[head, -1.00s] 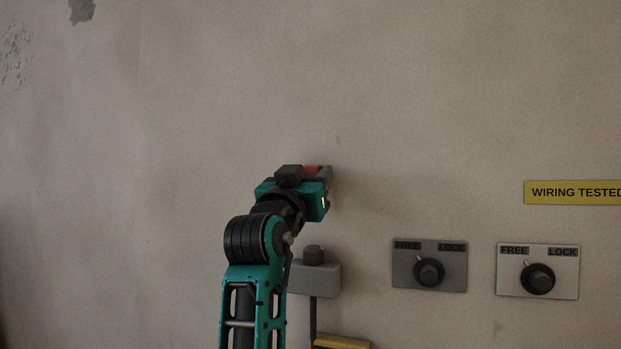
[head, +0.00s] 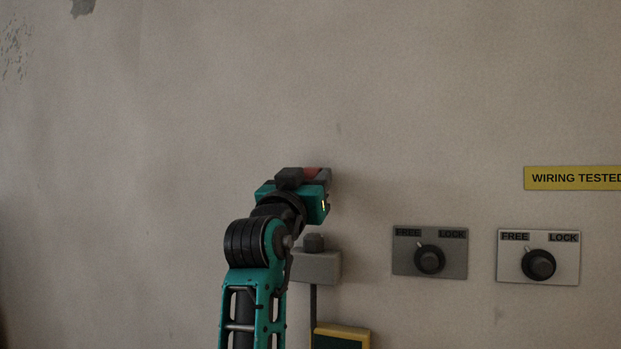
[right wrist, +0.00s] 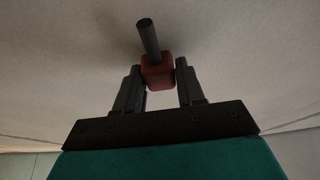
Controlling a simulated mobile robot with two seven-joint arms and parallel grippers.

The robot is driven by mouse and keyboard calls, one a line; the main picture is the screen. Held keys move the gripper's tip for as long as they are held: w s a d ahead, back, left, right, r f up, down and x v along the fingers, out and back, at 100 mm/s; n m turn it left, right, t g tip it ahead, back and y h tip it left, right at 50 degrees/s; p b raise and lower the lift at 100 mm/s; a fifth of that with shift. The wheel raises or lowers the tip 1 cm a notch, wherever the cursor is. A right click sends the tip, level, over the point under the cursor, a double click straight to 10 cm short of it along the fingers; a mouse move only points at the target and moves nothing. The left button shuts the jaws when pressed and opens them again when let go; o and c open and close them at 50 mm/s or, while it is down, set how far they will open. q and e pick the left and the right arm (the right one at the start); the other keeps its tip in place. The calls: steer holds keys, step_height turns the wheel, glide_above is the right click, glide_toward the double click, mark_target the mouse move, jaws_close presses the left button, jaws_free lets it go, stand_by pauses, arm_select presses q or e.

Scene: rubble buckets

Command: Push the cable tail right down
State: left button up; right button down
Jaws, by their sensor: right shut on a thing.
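My right gripper (right wrist: 160,85) is shut on a red block-shaped cable end (right wrist: 157,74) in the right wrist view, one finger on each side of it. A dark round cable tail (right wrist: 148,38) sticks out of the red block, away from the gripper. In the head view my right gripper (head: 324,180) is close to the wall, with part of the red piece (head: 311,172) showing beside it. Below it is a grey box (head: 318,267) with a dark round stub (head: 313,242) on top. My left gripper is not in view.
Two FREE/LOCK knob plates, one grey (head: 403,263) and one white (head: 508,271), are on the wall at the right. A yellow WIRING TESTED sign (head: 572,178) is above them. A yellow-edged box (head: 343,331) is below the grey box.

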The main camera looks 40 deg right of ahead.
step_height(320, 180, down, 4)
steer(key=shift+f+b, duration=0.1)
steer(key=shift+b, duration=1.05)
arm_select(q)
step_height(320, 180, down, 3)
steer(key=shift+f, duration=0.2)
arm_select(e)
steer(key=shift+w, duration=0.1)
steer(key=c, duration=1.1)
jaws_free()
steer(key=o, duration=0.3)
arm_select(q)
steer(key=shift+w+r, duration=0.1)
arm_select(e)
steer(key=shift+o, duration=0.2)
